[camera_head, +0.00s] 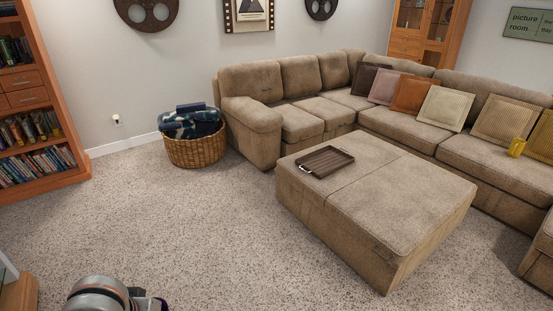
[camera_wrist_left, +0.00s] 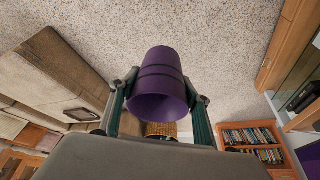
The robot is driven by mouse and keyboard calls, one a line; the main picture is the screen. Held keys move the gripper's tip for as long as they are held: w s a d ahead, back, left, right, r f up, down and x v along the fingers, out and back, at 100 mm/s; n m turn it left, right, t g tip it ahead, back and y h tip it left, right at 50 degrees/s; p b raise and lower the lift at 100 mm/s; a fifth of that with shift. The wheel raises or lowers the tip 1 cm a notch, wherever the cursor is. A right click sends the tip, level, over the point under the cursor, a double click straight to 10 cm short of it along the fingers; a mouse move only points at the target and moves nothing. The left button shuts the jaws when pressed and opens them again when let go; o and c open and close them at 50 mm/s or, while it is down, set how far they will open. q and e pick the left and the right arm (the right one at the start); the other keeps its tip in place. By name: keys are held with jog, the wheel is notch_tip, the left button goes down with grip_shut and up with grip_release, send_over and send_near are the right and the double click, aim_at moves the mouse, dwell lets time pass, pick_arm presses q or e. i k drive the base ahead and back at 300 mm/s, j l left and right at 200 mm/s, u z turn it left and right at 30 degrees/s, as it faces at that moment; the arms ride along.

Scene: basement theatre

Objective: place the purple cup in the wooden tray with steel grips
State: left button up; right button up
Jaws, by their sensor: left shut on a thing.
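The purple cup (camera_wrist_left: 161,64) is in the left wrist view, held between the two fingers of my left gripper (camera_wrist_left: 160,84). The gripper is shut on it, and the cup's wide open mouth faces the camera. The wooden tray with steel grips (camera_head: 325,162) lies on the beige ottoman in the head view, near its far left corner; it looks empty. It also shows small in the left wrist view (camera_wrist_left: 80,114). In the head view only my left wrist shows at the bottom edge, far from the tray. My right gripper is not in view.
The ottoman (camera_head: 400,205) stands before a beige corner sofa (camera_head: 285,120). A wicker basket with blankets (camera_head: 195,150) stands left of the sofa, and a bookcase (camera_head: 35,100) at far left. The carpet between is clear.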

aim_at(319, 158)
jog(key=i+l+u, duration=0.15)
jog(key=i, duration=1.1)
jog(key=i+u, duration=0.25)
jog(key=i, duration=1)
jog(key=i+z, duration=0.45)
jog(key=i+j+z, duration=0.1)
jog(key=i+z, duration=0.3)
jog(key=i, duration=0.15)
jog(key=i+z, duration=0.1)
jog(key=z, duration=0.35)
jog(key=i+z, duration=0.1)
jog(key=z, duration=0.35)
jog(key=i+j+z, duration=0.1)
jog(key=z, duration=0.95)
